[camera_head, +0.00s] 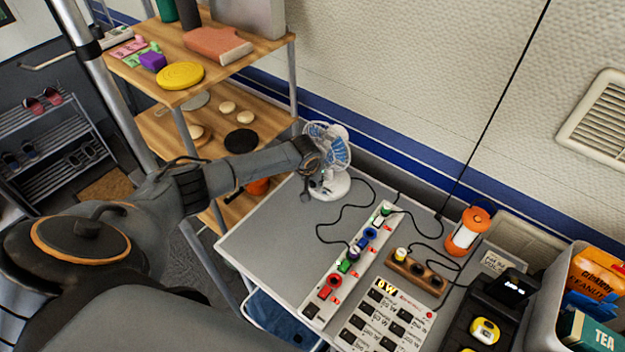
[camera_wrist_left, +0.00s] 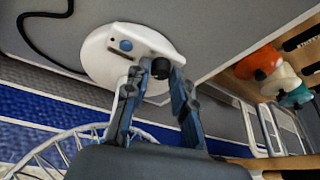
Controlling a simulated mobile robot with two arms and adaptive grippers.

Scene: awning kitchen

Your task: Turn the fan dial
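The fan (camera_head: 341,146) stands on the grey table's far left corner, with a white round base and a blue-bladed head. In the left wrist view its base (camera_wrist_left: 101,63) shows a black dial (camera_wrist_left: 160,68) and a blue button (camera_wrist_left: 126,45). My left gripper (camera_head: 313,172) is in front of the fan, low beside its base. In the wrist view the left gripper (camera_wrist_left: 160,72) has its two fingers apart, one on either side of the dial. I cannot tell whether either finger touches it. My right gripper is not in view.
A power strip (camera_head: 320,285) with colored plugs lies on the table (camera_head: 270,235), right of the fan, with black cables around it. A wooden shelf (camera_head: 215,75) with several items stands behind my left arm.

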